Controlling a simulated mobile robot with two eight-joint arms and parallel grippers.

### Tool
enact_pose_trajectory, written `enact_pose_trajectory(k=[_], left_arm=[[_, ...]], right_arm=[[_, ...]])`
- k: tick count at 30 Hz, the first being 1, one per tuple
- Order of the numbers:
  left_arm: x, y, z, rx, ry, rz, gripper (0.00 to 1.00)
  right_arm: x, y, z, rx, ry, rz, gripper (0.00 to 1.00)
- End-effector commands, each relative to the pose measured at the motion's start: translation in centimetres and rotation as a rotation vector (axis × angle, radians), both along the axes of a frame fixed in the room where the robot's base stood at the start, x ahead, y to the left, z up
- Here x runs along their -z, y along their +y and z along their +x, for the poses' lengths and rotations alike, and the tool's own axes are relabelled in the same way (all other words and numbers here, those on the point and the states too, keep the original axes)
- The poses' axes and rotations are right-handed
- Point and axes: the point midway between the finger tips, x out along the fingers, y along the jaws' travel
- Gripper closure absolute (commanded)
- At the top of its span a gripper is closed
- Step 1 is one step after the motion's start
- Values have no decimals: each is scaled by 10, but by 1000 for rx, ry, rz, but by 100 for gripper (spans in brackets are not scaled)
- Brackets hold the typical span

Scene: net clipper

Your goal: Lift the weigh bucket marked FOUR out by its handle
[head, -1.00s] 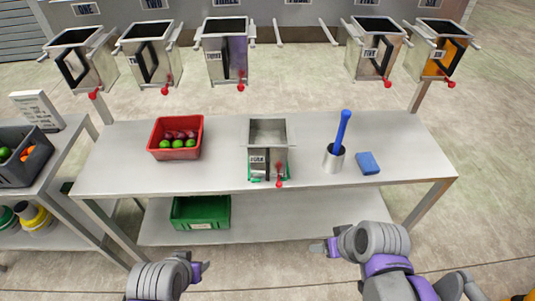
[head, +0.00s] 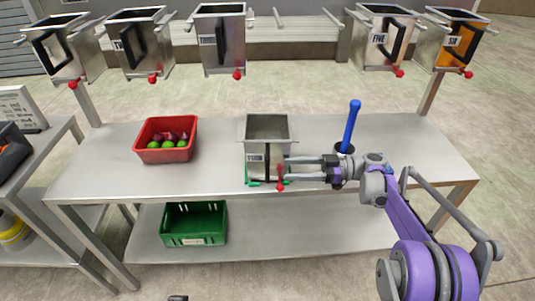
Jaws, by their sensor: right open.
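The weigh bucket marked FOUR (head: 267,129) stands upright on the steel table in the head view, in a green cradle (head: 252,182). Its label is on the front, with a dark upright handle (head: 267,166) beside it and a red-knobbed lever (head: 280,187) at the lower front right. My right gripper (head: 287,169) reaches in from the right at handle height. Its two fingers are apart and point at the handle; whether they straddle it, I cannot tell. Of my left arm, only a small dark tip shows at the bottom edge.
Other weigh buckets hang above the table, with an empty pair of rails (head: 308,18) among them. A red crate of produce (head: 151,155) stands left of the bucket. A blue-handled tool (head: 351,125) stands in a cup behind my right wrist. A green crate (head: 208,226) sits below.

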Motion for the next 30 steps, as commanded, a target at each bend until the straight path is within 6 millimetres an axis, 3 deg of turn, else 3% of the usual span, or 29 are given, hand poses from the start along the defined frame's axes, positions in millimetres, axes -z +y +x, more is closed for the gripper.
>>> enact_pose_trajectory(k=[4, 12, 19, 27, 30], left_arm=[[2, 0, 0, 0, 1, 0, 50], [4, 0, 0, 0, 2, 0, 50], [7, 0, 0, 0, 2, 0, 50], [12, 0, 0, 0, 4, 0, 50], [12, 0, 0, 0, 4, 0, 50]], right_arm=[[1, 7, 2, -5, -23, 18, 38], [1, 48, 1, -5, -21, 16, 38], [3, 66, 0, -4, -20, 15, 38], [6, 104, -3, -4, -19, 15, 38], [5, 108, -2, -3, -19, 14, 38]])
